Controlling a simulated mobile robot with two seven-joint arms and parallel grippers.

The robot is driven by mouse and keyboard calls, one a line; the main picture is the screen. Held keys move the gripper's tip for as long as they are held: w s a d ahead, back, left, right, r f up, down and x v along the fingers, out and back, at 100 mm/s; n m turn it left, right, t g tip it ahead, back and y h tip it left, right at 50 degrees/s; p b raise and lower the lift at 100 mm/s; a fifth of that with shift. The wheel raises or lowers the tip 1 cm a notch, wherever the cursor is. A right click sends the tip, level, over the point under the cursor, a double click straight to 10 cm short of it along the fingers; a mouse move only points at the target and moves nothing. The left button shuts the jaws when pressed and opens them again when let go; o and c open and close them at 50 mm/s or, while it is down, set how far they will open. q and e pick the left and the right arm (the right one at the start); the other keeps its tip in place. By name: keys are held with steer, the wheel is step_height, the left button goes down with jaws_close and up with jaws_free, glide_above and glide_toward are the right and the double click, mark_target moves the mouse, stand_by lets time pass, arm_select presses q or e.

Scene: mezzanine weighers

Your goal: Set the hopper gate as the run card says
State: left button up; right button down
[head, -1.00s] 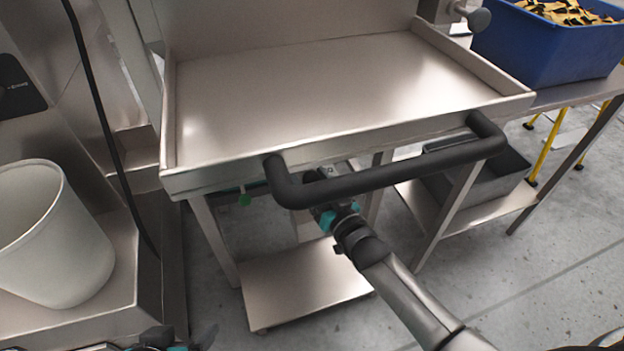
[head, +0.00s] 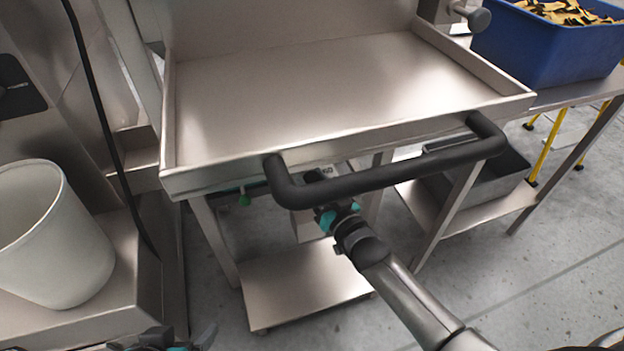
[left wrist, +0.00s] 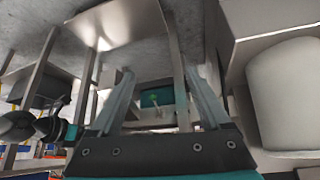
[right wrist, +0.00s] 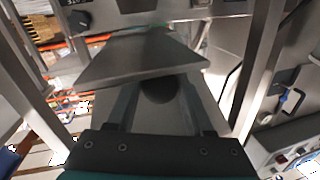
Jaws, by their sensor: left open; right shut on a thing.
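My right gripper (head: 322,205) is beneath the tray front, partly behind its black bar handle. In the right wrist view, it is shut on a dark rounded knob (right wrist: 158,90) below a flat grey plate (right wrist: 145,58). Whether this plate is the hopper gate I cannot tell. A small pale label with unclear marks (head: 327,172) shows just above the bar. My left gripper (left wrist: 160,95) is open and empty, well short of this knob. I see no readable run card.
The steel tray (head: 300,90) with its black bar handle (head: 400,178) spans the middle. A white bucket (head: 50,235) stands left, near a hanging black cable (head: 108,140). A blue bin (head: 560,50) sits on the right table. A lower shelf (head: 300,288) lies below the tray.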

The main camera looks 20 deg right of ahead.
arm_select(q)
steer(key=shift+r, duration=0.1)
arm_select(e)
steer(key=shift+s, duration=0.1)
steer(key=shift+s+p, duration=0.4)
arm_select(q)
step_height(320, 180, down, 8)
steer(key=s+a+g+y+p, duration=0.1)
steer(key=s+a+g+p, duration=0.1)
steer(key=g+p, duration=0.1)
steer(key=shift+s+p, duration=0.3)
steer(key=shift+p, duration=0.4)
arm_select(e)
steer(key=a+v, duration=0.1)
steer(key=v, duration=0.7)
steer(key=shift+s+a+f, duration=0.2)
steer(key=shift+s+a, duration=0.05)
steer(key=shift+s, duration=0.05)
arm_select(q)
steer(key=shift+a, duration=0.1)
